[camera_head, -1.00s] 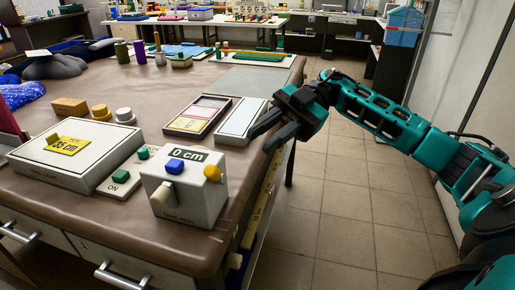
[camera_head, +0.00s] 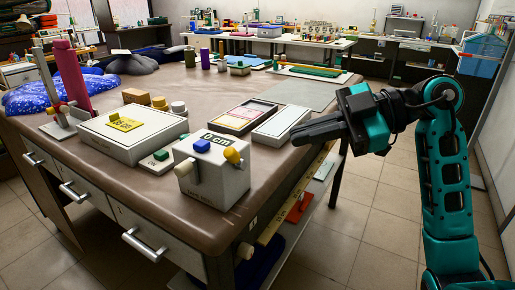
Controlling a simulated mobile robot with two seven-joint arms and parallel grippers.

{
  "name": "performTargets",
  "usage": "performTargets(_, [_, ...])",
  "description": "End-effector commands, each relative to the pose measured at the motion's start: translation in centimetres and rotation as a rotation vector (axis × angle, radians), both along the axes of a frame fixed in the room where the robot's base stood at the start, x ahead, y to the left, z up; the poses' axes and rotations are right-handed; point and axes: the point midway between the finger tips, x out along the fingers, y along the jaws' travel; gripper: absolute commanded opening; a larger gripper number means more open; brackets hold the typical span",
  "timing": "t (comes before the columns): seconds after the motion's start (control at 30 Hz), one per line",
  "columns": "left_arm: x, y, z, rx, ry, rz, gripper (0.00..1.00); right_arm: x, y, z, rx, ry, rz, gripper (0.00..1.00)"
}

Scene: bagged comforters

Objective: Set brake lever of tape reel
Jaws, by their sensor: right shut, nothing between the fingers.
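The tape reel (camera_head: 211,187) is a pale grey box at the front corner of the table. It has a "0 cm" display, a blue block (camera_head: 202,146) on top, a yellow knob (camera_head: 233,155) at its upper right and a cream knob (camera_head: 185,169) on its front left. I cannot tell for sure which part is the brake lever. My right gripper (camera_head: 296,135) is shut and empty. Its fingers point left, to the right of the tape reel and apart from it. My left gripper is not in view.
A flat white box with a yellow label (camera_head: 125,125) and a green switch (camera_head: 161,155) lie left of the tape reel. A framed tray (camera_head: 243,117) and a white slab (camera_head: 281,126) lie behind it.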

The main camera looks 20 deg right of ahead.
Motion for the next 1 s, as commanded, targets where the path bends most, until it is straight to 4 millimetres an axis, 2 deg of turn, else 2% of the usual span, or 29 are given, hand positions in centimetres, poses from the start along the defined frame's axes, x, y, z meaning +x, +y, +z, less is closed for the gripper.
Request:
performTargets(0.03, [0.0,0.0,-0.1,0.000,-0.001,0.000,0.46,0.4,1.1,-0.4,0.006,-0.001,0.004,0.00])
performTargets(0.2, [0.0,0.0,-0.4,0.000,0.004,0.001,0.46,1.7,4.2,-1.5,0.004,-0.001,0.005,0.00])
performTargets(0.4, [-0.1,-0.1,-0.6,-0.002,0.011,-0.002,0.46,2.9,6.6,-2.5,0.002,0.001,0.003,0.00])
performTargets(0.6, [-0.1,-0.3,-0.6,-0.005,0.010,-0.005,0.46,3.3,7.5,-2.9,0.000,0.000,0.001,0.00])
performTargets(0.9, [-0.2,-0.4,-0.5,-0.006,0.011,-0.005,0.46,3.3,7.5,-2.9,-0.001,0.000,0.001,0.00])
performTargets(1.0, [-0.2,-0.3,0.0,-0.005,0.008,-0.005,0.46,3.2,7.6,-2.7,-0.020,-0.010,0.001,0.00])
